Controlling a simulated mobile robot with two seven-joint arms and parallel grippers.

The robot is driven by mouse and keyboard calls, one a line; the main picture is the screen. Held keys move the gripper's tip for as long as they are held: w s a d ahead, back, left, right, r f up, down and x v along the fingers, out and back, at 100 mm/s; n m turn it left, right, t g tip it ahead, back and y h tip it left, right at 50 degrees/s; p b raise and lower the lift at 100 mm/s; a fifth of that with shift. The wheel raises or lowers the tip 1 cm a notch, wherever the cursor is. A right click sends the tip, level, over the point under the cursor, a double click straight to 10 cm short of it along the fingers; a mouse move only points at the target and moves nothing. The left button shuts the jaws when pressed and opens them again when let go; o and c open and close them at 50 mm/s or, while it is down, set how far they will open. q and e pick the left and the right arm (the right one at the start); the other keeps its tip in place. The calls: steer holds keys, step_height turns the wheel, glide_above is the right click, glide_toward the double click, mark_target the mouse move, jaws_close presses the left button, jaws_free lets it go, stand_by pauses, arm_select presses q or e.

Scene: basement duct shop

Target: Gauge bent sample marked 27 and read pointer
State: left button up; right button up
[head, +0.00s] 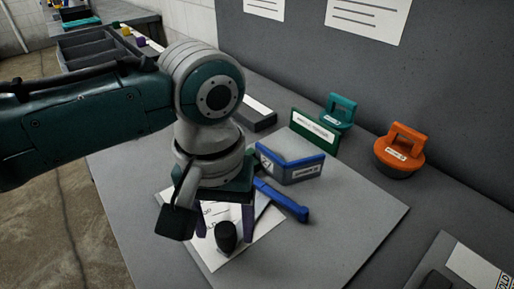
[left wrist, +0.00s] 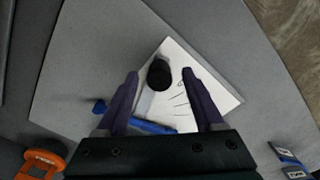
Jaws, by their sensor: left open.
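My left gripper (head: 223,234) is open, its two purple fingers pointing down over a white marked sheet (head: 211,254). A black knob (head: 227,238) shows between the fingertips, and in the left wrist view the knob (left wrist: 158,74) also lies between them. I cannot tell whether the fingers touch it. A blue bar (head: 283,200) extends from beneath the gripper; it also shows in the left wrist view (left wrist: 152,127). A bent sample with blue edges (head: 292,168) stands just behind the bar. A green-edged sample (head: 315,132) stands farther back. Their labels are too small to read.
A teal-handled block (head: 339,111) and an orange-handled block (head: 399,150) stand along the wall. A dark bar (head: 250,115) lies behind my arm. A divided tray (head: 85,47) is at the far left. The board's front right (head: 345,235) is clear.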

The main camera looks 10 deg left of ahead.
arm_select(q)
steer(key=shift+f, duration=0.65)
steer(key=shift+w, duration=0.1)
jaws_close()
stand_by(0.9)
